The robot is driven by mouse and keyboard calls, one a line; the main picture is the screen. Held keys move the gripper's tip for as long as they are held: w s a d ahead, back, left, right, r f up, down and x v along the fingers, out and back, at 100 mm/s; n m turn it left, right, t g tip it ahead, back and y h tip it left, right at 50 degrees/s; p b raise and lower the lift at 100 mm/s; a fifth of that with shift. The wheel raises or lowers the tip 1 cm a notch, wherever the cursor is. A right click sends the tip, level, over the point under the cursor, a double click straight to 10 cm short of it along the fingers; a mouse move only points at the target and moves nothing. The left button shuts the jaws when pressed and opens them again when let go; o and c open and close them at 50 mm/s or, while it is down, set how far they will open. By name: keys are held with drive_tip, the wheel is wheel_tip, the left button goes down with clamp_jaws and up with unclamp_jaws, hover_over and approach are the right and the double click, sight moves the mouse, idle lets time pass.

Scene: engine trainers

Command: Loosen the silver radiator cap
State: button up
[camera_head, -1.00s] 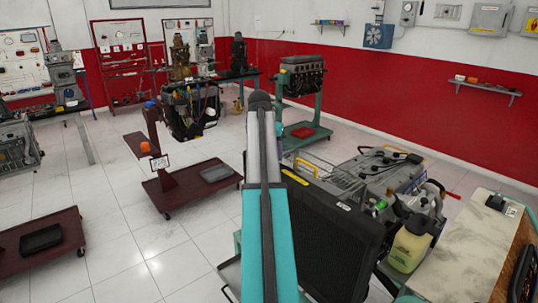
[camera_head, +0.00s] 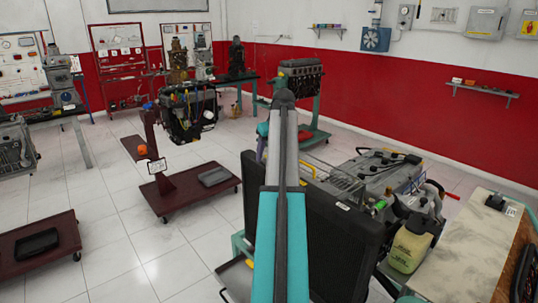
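The radiator (camera_head: 345,250) is a large black panel standing upright at the front of an engine trainer (camera_head: 385,180), right of centre. I cannot make out a silver cap on it; the view is too coarse, and my arm covers the radiator's left part. My teal and grey arm (camera_head: 283,220) rises through the middle of the picture to a dark rounded joint. My gripper does not show.
A yellowish fluid bottle (camera_head: 408,248) stands right of the radiator, beside a pale workbench (camera_head: 472,250). Dark red trolleys (camera_head: 190,190) stand on the left. Another engine on a green stand (camera_head: 300,80) is behind. The tiled floor (camera_head: 150,245) between them is clear.

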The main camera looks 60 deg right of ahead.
drive_tip(key=shift+s+d+n+y, duration=0.1)
drive_tip(key=shift+n+y, duration=0.3)
drive_tip(key=shift+n, duration=0.7)
drive_tip(key=o, duration=1)
drive_tip(key=shift+o, duration=0.2)
drive_tip(key=shift+r, duration=0.1)
drive_tip(key=b+v, duration=0.4)
drive_tip(key=v, duration=0.9)
drive_tip(key=shift+s+r, duration=0.2)
drive_tip(key=shift+s, duration=0.15)
